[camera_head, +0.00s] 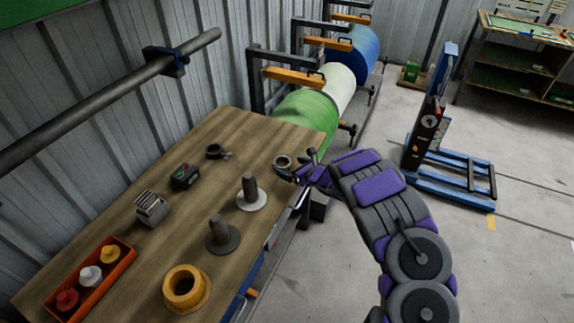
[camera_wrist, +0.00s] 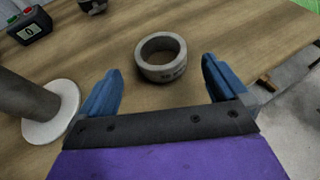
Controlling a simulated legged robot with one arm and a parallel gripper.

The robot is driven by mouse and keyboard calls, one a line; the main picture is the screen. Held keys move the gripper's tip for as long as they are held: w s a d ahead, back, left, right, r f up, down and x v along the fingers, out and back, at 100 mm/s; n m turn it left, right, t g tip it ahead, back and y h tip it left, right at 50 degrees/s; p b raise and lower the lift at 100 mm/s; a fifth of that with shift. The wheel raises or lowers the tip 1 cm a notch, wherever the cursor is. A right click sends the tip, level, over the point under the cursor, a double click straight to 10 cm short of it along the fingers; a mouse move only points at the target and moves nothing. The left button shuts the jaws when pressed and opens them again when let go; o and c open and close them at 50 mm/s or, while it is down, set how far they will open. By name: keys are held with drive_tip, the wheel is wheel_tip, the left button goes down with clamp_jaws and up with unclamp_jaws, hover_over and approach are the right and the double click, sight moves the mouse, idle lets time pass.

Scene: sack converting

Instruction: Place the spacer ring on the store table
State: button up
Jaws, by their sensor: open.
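The spacer ring, a short pale grey ring (camera_head: 283,162) with small dark print on its side, lies flat on the near wooden table (camera_head: 222,128), close to its right edge. In the wrist view the ring (camera_wrist: 161,57) is between and just beyond the two blue fingertips, apart from both. My gripper (camera_head: 301,172) is open and empty, at the table's right edge beside the ring; its fingers (camera_wrist: 162,78) are spread wide in the wrist view. A shelved table (camera_head: 530,39) stands far off at the upper right; no label shows which table is the store table.
The near table also holds a black clamp collar (camera_head: 215,152), a small digital device (camera_head: 185,176), two posts on round bases (camera_head: 251,195) (camera_head: 222,236), a yellow flanged ring (camera_head: 184,287) and a red tray (camera_head: 104,277). A blue lifter (camera_head: 450,170) stands on open floor.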

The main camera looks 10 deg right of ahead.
drive_tip(key=v, duration=0.7)
drive_tip(key=d+r+m+h, duration=0.8)
drive_tip(key=d+r+m, duration=0.2)
drive_tip(key=d, duration=0.2)
drive_tip(key=s+d+r+m+g+h, duration=0.3)
drive_tip(key=s+d+r+m+h, duration=0.2)
drive_tip(key=s+r+m, duration=0.6)
drive_tip(key=s+a+m+g+y, duration=0.2)
drive_tip(key=s+a+m, duration=0.5)
drive_tip(key=s, duration=0.6)
drive_tip(key=s+a+r+m+g+y, duration=0.1)
drive_tip(key=s+a+m+g, duration=0.4)
drive_tip(key=s, duration=0.9)
drive_tip(key=s+a+m+g+y, duration=0.3)
drive_tip(key=s+a+m, duration=0.6)
drive_tip(key=s, duration=0.5)
drive_tip(key=shift+a+r+p, duration=0.25)
drive_tip(key=shift+a+p, duration=0.1)
drive_tip(key=shift+a, duration=0.75)
